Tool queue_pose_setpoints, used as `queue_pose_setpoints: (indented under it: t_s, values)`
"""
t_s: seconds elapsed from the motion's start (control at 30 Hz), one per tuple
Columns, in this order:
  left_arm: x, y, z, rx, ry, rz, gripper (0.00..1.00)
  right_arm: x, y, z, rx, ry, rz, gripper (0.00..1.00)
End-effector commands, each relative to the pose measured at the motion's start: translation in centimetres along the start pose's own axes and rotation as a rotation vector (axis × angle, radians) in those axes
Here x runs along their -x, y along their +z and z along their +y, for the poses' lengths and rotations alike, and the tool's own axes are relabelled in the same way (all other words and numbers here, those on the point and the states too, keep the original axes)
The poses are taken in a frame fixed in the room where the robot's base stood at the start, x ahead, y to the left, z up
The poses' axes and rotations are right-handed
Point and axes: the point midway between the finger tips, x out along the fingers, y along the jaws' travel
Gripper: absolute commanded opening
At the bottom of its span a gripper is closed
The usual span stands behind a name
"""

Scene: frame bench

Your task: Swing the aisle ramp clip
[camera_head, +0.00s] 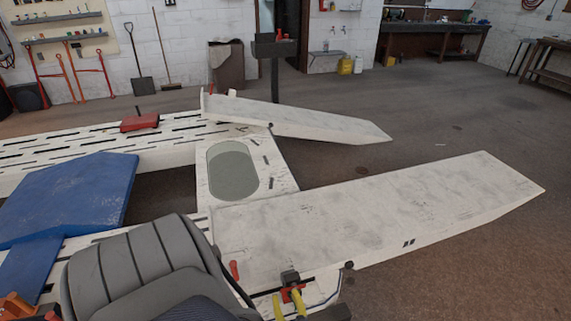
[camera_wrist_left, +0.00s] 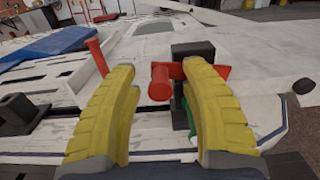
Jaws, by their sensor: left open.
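The clip, a red part with a round-ended handle on a black block, sits at the near edge of the white bench in the head view (camera_head: 290,277). In the left wrist view the red clip (camera_wrist_left: 160,84) lies between the finger tips, with a green part partly hidden below it. My left gripper (camera_head: 287,295) has yellow fingers and is open. It also shows in the left wrist view (camera_wrist_left: 160,70), with its fingers on either side of the red handle; I cannot tell whether they touch it. My right gripper is not in view.
A red lever (camera_head: 234,270) stands up near the clip. A wide white ramp (camera_head: 390,205) reaches right, with a second ramp (camera_head: 310,123) behind it. A blue pad (camera_head: 75,190) lies at left. The floor at right is clear.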

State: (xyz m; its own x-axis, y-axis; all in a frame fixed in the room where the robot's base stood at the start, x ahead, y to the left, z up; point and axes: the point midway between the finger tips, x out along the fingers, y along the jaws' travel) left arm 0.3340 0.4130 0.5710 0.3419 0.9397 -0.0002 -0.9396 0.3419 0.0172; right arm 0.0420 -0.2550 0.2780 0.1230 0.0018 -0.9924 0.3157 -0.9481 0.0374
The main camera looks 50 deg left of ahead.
Motion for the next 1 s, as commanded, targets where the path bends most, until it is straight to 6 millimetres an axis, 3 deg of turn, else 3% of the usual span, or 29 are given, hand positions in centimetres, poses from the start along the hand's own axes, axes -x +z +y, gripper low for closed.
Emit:
queue_pose_setpoints:
  t_s: [0.2,0.6,1.0]
  values:
    - [-0.02,0.0,0.01,0.0,0.0,0.0,0.47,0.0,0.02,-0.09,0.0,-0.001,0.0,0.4]
    - [0.0,-0.01,0.01,-0.001,0.0,0.0,0.01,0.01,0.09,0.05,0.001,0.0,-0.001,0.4]
    - [0.03,0.0,0.05,-0.007,0.001,0.001,0.0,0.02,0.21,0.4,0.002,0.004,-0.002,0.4]
